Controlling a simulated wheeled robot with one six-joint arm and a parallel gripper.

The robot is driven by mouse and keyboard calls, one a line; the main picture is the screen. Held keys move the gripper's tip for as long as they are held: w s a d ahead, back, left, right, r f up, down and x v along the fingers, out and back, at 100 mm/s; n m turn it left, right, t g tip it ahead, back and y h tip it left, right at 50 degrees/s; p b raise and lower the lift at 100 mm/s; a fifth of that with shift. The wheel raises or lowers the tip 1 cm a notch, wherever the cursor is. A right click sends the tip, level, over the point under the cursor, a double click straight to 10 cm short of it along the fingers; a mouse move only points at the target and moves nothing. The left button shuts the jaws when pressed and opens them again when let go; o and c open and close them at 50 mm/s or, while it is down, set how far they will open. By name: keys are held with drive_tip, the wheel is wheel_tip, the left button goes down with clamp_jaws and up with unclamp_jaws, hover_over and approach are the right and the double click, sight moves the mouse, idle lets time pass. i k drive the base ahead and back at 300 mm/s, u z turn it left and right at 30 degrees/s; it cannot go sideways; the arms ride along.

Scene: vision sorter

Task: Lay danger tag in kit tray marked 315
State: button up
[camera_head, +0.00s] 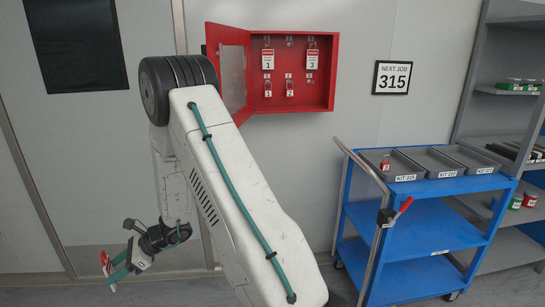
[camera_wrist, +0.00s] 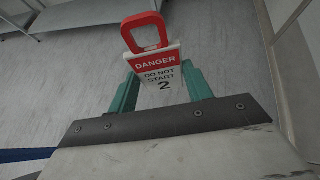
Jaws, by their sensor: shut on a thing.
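My gripper (camera_head: 118,268) hangs low at the left of the head view. In the wrist view, its green fingers (camera_wrist: 160,82) are shut on a white danger tag (camera_wrist: 163,78) with a red band, a red loop and the number 2. The grey kit tray (camera_head: 408,167) at the left of the blue cart's top has a label that seems to read KIT 315. A red padlock (camera_head: 385,163) marked 3 is in that tray. My gripper is far left of the cart.
The blue cart (camera_head: 425,232) carries two more grey trays (camera_head: 433,163) to the right. An open red cabinet (camera_head: 325,75) holds tags 1 and 3 and padlocks. A wall sign (camera_head: 392,77) reads NEXT JOB 315. Grey shelving (camera_head: 505,100) stands at the right.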

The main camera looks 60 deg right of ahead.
sight(396, 167)
drive_tip(key=z, duration=1.7)
